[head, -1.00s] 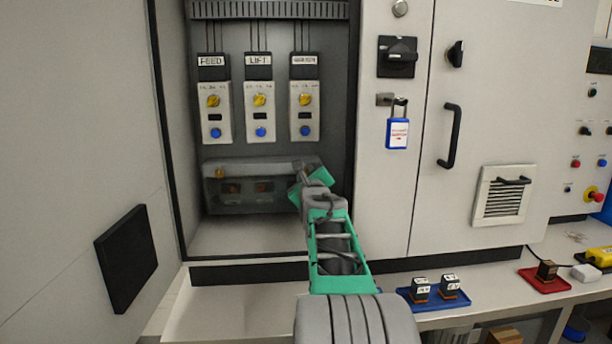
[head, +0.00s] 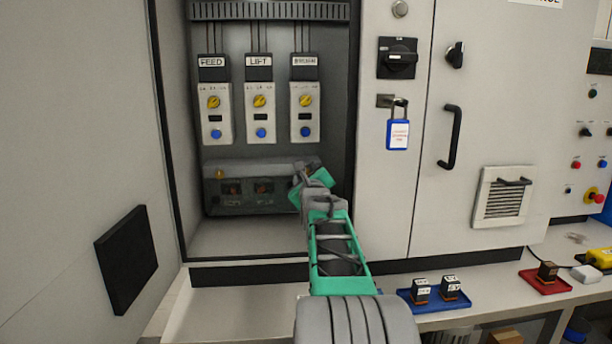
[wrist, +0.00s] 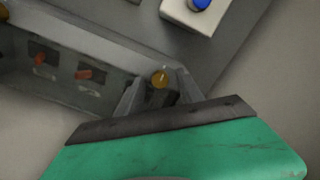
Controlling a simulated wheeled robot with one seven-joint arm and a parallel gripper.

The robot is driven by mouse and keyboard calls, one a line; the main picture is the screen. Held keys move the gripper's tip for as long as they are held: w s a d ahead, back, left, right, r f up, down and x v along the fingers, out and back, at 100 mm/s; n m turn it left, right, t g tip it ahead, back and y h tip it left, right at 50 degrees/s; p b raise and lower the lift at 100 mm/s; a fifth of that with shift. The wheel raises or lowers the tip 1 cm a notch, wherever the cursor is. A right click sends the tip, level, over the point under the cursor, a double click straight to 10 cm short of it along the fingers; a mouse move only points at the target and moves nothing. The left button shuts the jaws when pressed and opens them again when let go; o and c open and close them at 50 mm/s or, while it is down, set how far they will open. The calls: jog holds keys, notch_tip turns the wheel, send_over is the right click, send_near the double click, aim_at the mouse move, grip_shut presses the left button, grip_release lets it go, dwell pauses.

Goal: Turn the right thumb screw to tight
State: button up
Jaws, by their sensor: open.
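The right thumb screw is a small brass knob (wrist: 161,78) at the right end of the grey cover of the lower box; in the head view my gripper and wrist hide it. My gripper (wrist: 160,88) is open, with one finger on each side of the screw in the wrist view. Whether the fingers touch it I cannot tell. The grey cover (head: 245,170) sits low in the open cabinet, with two small windows showing reddish parts. The left thumb screw (head: 219,173) is brass and sits at the cover's left end. My gripper in the head view (head: 298,176) is at the cover's right end.
Modules with yellow knobs and blue buttons (head: 260,112) hang above the cover. The cabinet's side wall (head: 350,130) is close to the right of my arm. A blue padlock (head: 397,134) hangs further right. The cabinet floor (head: 235,240) in front is clear.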

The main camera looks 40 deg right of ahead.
jog(key=v, duration=0.7)
jog(key=shift+s+a, duration=0.25)
jog(key=shift+s, duration=0.05)
